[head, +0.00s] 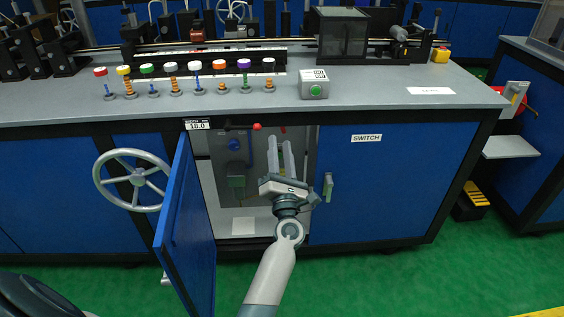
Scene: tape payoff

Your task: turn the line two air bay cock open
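The bay (243,214) is an opening in the blue bench front, and its blue door (186,225) stands swung open to the left. Inside is a grey panel with a round blue knob (235,145) and a green box (237,184) below it. A dark lever with a red ball end (257,127) lies roughly level at the bay's top edge. I cannot tell for sure which part is the cock. My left gripper (280,142) points into the bay's right side, its two long fingers apart with nothing seen between them. My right gripper is not in view.
Right of the bay is a closed panel labelled SWITCH (366,138) with a green handle (328,187). A handwheel (133,180) stands out left of the open door. Coloured knobs and a green button box (314,84) are on the bench top (400,97). The green floor in front is clear.

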